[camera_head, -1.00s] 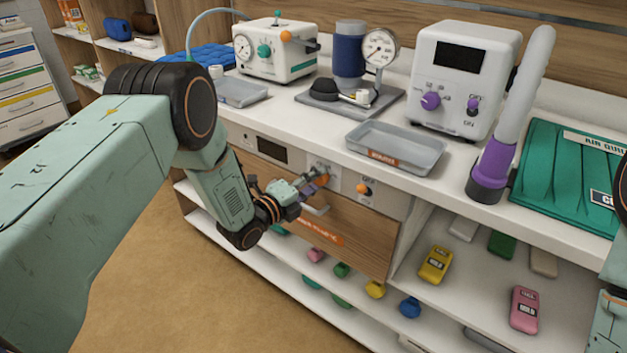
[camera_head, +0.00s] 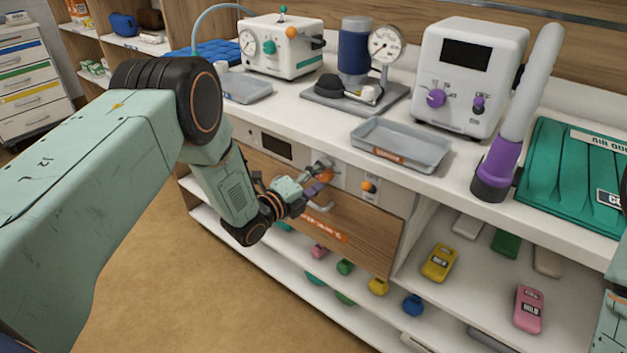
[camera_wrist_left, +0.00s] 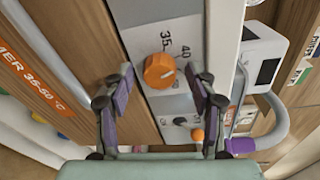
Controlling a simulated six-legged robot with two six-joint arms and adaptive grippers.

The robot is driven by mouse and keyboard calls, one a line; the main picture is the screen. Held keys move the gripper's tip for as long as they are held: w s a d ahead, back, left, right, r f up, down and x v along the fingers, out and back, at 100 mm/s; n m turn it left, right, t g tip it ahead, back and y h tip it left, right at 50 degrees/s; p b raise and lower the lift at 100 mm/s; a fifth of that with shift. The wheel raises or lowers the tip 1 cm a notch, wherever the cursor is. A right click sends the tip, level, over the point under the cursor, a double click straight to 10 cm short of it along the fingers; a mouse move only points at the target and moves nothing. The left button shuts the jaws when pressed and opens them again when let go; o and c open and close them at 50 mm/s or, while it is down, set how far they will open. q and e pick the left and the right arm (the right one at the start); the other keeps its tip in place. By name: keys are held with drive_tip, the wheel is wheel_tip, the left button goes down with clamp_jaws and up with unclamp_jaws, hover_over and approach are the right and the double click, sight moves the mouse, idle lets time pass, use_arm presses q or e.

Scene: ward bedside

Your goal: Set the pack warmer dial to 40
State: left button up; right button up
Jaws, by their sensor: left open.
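The pack warmer's orange dial (camera_wrist_left: 160,70) sits on a pale panel with the marks 35 and 40 beside it in the left wrist view. Where its pointer stands is too small to tell. In the head view the dial (camera_head: 327,175) is partly hidden by my left gripper (camera_head: 322,178). My left gripper (camera_wrist_left: 163,88) is open, with one finger on each side of the dial and a gap showing on both sides. It holds nothing. My right gripper is out of view; only part of my right arm shows at the right edge.
A switch with an orange tip (camera_wrist_left: 198,134) is beside the dial. The wooden warmer drawer (camera_head: 345,230) with a handle lies below the panel. A grey tray (camera_head: 400,145) stands on the counter above. Shelves with coloured packs lie below.

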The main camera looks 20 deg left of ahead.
use_arm(q)
drive_tip(key=v, duration=1.2)
drive_tip(key=s+f+n+g+y, duration=0.5)
drive_tip(key=s+f+n+g, duration=0.3)
drive_tip(key=s+f+n, duration=0.85)
drive_tip(key=s+d+n+g+y, duration=0.1)
drive_tip(key=s+n+g, duration=0.6)
drive_tip(key=s, duration=1.3)
drive_tip(key=shift+s+f+n+g+y, duration=0.2)
drive_tip(key=shift+f+n+g+y, duration=0.25)
drive_tip(key=shift+n, duration=0.5)
drive_tip(key=shift+d+r, duration=0.1)
drive_tip(key=shift+d, duration=0.05)
